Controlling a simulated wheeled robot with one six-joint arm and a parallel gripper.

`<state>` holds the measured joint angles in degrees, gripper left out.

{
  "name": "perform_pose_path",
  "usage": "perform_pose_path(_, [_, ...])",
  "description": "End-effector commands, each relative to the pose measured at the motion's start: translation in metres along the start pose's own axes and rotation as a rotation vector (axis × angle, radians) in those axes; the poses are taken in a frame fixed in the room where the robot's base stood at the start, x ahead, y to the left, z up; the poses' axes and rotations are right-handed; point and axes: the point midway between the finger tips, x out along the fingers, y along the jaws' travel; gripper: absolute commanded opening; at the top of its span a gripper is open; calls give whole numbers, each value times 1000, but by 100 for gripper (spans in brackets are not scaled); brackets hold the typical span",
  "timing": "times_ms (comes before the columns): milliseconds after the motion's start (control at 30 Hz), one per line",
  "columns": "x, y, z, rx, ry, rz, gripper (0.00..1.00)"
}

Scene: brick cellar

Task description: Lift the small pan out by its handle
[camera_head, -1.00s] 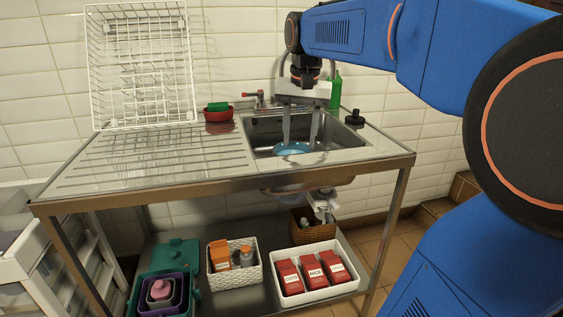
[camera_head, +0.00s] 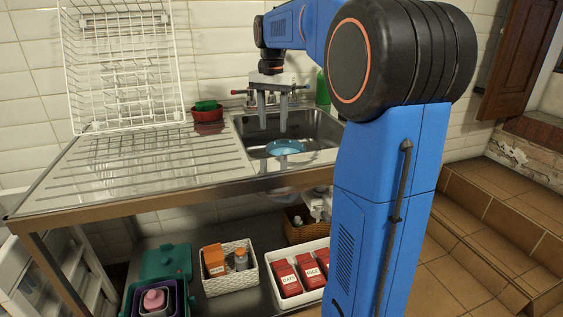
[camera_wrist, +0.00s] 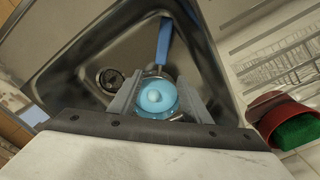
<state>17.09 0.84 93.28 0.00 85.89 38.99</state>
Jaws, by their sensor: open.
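The sink basin (camera_head: 318,133) holds a light blue round piece (camera_head: 285,146), low in the basin. In the wrist view this round piece (camera_wrist: 150,110) has a pale rounded centre. A darker blue handle (camera_wrist: 164,42) points from near it toward the basin's far wall; whether the two are one pan I cannot tell. My gripper (camera_head: 273,129) hangs over the basin, fingers down, open and empty. In the wrist view my gripper's fingers (camera_wrist: 158,103) stand either side of the round piece in the picture, apparently above it. The handle lies beyond the fingertips.
The drain (camera_wrist: 110,78) shows beside the round piece. A tap (camera_head: 248,95) stands behind the basin, close to my gripper. A green bottle (camera_head: 322,88) is at the back right. A red bowl (camera_head: 208,114) and a white wire rack (camera_head: 123,65) stand on the left; the drainboard (camera_head: 150,160) is mostly clear.

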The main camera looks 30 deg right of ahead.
Motion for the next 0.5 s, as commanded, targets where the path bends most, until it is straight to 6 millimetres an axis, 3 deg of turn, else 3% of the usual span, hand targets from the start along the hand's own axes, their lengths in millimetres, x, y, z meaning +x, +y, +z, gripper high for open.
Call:
perform_pose_path(300, [53, 0, 1, 0, -2, 1, 44])
perform_pose_path(500, [66, 0, 1, -1, -1, 0, 44])
